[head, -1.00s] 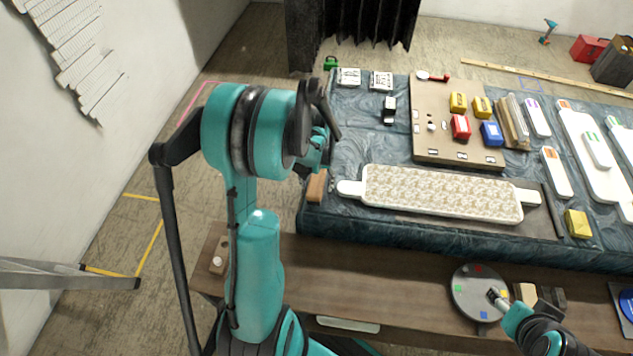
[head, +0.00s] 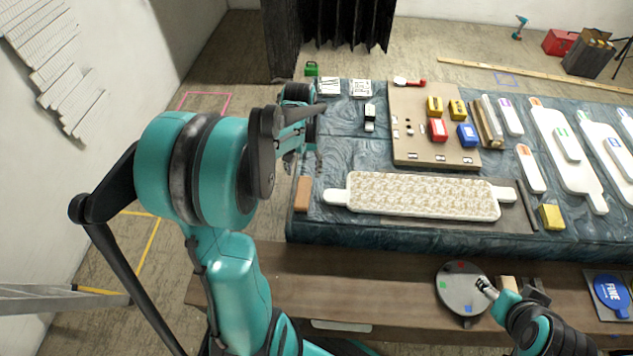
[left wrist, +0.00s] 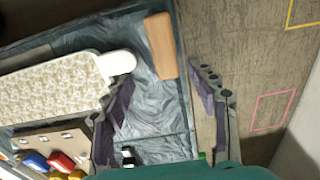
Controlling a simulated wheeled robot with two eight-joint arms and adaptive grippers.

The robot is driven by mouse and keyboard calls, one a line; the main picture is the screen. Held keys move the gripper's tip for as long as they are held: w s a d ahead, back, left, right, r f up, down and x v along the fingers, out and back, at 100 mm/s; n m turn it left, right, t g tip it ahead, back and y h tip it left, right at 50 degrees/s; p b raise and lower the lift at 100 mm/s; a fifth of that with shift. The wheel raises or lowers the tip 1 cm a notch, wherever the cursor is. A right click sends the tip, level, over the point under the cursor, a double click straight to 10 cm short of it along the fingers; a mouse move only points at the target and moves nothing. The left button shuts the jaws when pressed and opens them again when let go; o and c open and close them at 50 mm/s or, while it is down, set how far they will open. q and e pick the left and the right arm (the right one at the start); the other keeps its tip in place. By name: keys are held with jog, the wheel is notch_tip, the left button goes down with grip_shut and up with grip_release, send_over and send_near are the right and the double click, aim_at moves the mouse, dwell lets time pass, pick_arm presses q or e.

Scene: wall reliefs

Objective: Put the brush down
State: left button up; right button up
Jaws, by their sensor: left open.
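A plain brown wooden block (head: 303,194), possibly the brush, lies at the left edge of the blue-draped table (head: 335,232). I see no bristles and cannot tell if it is the brush. It also shows in the left wrist view (left wrist: 160,45), beyond the fingertips and apart from them. My left gripper (left wrist: 165,105) is open and empty above the table's left edge. In the head view, my left wrist partly hides it (head: 302,130). My right gripper (head: 486,286) is over the round grey disc (head: 455,298); its jaws are too small to read.
A long cream textured board (head: 420,195) lies right of the block. A small black-and-white item (head: 370,117) and a brown panel (head: 425,150) with coloured blocks lie farther back. The wooden bench (head: 300,290) in front is mostly clear. Floor is open left of the table.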

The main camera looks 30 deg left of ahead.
pick_arm(q)
jog(key=s+d+r+m+t, duration=0.2)
jog(key=s+d+r+t, duration=0.1)
jog(key=d, duration=0.6)
jog(key=s+d+r+m+t, duration=0.3)
jog(key=s+d+r+t, duration=0.1)
jog(key=d, duration=0.6)
jog(key=shift+s+r+m, duration=0.3)
jog(key=shift+s+r, duration=0.3)
jog(key=shift+s, duration=0.45)
jog(key=shift+a, duration=0.15)
